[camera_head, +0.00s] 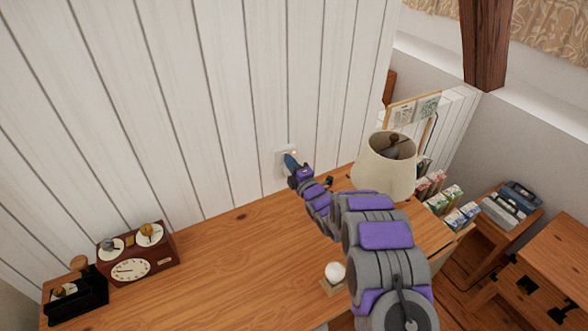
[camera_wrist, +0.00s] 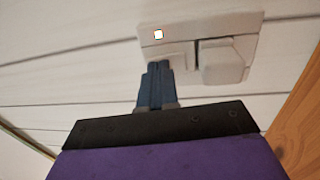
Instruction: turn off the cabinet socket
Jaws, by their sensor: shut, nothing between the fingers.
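The cabinet socket (camera_head: 283,157) is a white plate on the white plank wall, just above the wooden cabinet top. In the wrist view my gripper (camera_wrist: 158,68) covers the lower left part of the plate, below the lit square. Whether the tips touch the plate cannot be told.
The wooden cabinet top (camera_head: 215,265) is mostly clear. A beige lamp (camera_head: 380,170) stands close to my arm at the right. A small white ball (camera_head: 335,272) on a base sits near the front. A brown clock box (camera_head: 138,260) and a black device (camera_head: 75,298) stand at the left.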

